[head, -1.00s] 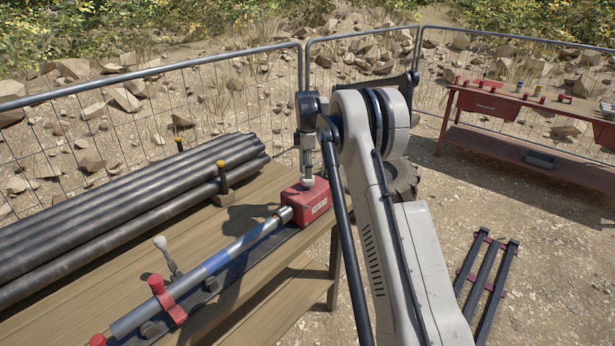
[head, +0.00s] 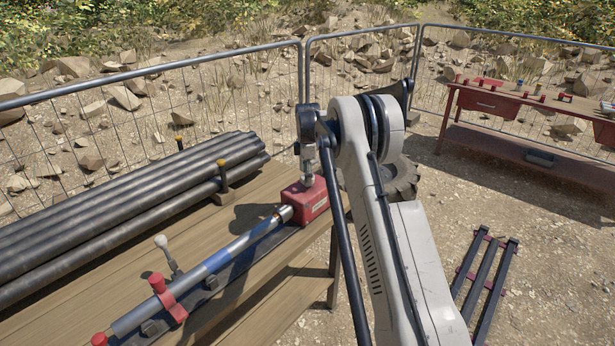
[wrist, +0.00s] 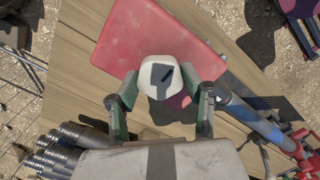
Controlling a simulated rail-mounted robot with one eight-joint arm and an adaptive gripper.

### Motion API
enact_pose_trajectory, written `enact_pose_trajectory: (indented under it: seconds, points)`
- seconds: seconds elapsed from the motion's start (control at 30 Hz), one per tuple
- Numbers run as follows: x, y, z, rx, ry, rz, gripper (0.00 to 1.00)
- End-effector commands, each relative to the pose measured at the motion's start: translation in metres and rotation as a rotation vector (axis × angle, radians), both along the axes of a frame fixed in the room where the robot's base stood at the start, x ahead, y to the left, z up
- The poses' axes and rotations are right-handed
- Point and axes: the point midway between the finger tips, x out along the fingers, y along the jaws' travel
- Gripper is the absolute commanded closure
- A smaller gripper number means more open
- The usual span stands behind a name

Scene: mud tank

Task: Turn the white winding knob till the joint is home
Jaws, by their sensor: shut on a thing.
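The white winding knob (wrist: 158,70), with a dark mark on its top, stands on top of the red box (head: 309,202). My gripper (wrist: 163,84) is shut on the knob, one finger on each side. In the head view my gripper (head: 307,178) points down over the box and mostly hides the knob. A blue and grey pipe (head: 218,259) lies along the bench and meets the box's left side at a shiny metal collar (head: 285,213). I cannot tell how far the joint there has closed.
A red clamp (head: 168,299) and a lever with a pale ball end (head: 161,242) sit along the pipe on the wooden bench (head: 125,262). Dark pipes (head: 120,190) are stacked behind, beside yellow-capped posts. A wire fence runs behind. A red worktable (head: 490,103) stands at the far right.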

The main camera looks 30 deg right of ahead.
Motion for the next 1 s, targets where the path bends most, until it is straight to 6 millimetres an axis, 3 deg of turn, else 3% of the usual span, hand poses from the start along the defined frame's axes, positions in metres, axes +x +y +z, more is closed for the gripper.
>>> enact_pose_trajectory:
  seconds: [0.47,1.0]
  points:
    - [0.0,0.0,-0.0012,0.0,0.0,-0.1,0.84]
    - [0.0001,0.0,-0.0017,0.0,-0.001,-0.575,0.84]
